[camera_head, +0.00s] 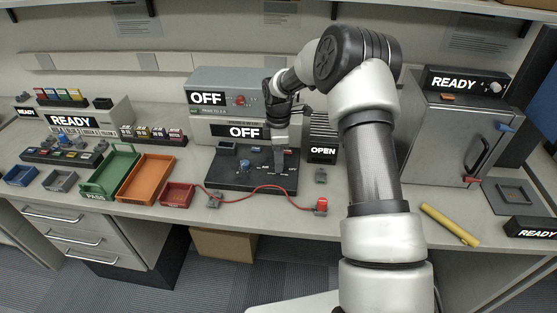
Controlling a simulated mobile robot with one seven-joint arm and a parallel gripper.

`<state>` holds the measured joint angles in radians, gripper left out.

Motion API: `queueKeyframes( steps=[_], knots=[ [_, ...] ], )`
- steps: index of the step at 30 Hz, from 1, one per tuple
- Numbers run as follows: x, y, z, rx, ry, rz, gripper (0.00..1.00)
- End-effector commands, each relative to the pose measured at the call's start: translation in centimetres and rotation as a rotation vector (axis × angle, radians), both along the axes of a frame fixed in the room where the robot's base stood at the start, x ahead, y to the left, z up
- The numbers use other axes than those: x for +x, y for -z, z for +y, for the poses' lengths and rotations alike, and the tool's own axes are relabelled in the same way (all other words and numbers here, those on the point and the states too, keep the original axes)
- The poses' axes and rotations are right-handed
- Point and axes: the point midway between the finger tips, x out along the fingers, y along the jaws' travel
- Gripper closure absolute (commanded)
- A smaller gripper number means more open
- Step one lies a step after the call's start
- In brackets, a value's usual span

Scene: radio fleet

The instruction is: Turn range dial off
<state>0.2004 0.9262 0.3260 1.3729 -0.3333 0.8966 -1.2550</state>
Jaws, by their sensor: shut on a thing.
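A black panel (228,178) lies on the bench with white lettering on its right part. My gripper (279,166) reaches down from above onto that lettered part, its jaws shut on what seems to be the range dial. The dial is hidden by the jaws, and its pointer setting cannot be read. A blue knob (247,168) stands on the panel just left of my gripper. Behind the panel, a grey unit shows one OFF display (207,98) above another OFF display (246,132).
A red cable (265,188) runs along the panel's front to a red connector (321,205). Left are a green tray (110,172), an orange tray (146,178) and a red bin (177,194). Right are a grey cabinet (450,135) and a yellow tube (449,224). An OPEN sign (323,151) stands close behind.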

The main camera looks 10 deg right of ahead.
Motion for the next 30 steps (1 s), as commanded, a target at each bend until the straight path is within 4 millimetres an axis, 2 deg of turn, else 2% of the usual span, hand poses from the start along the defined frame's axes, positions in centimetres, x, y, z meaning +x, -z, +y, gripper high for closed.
queueKeyframes(
  steps=[1,2,4,5,13,17,22,30],
  knots=[
    [0.1,-0.1,0.0,0.0,-0.002,-0.004,0.99],
    [0.1,-0.1,0.0,0.0,-0.002,-0.004,0.72],
    [0.1,-0.1,0.0,0.0,-0.001,-0.003,0.6],
    [0.1,-0.1,0.0,0.0,-0.001,-0.003,0.58],
    [0.0,-0.1,0.0,0.0,0.0,-0.001,0.58],
    [0.1,-0.9,0.0,0.0,0.0,-0.003,0.58],
    [0.1,-4.1,0.0,-0.001,-0.001,-0.005,0.58],
    [0.2,-10.8,0.0,-0.002,0.001,-0.006,0.58]
  ],
)
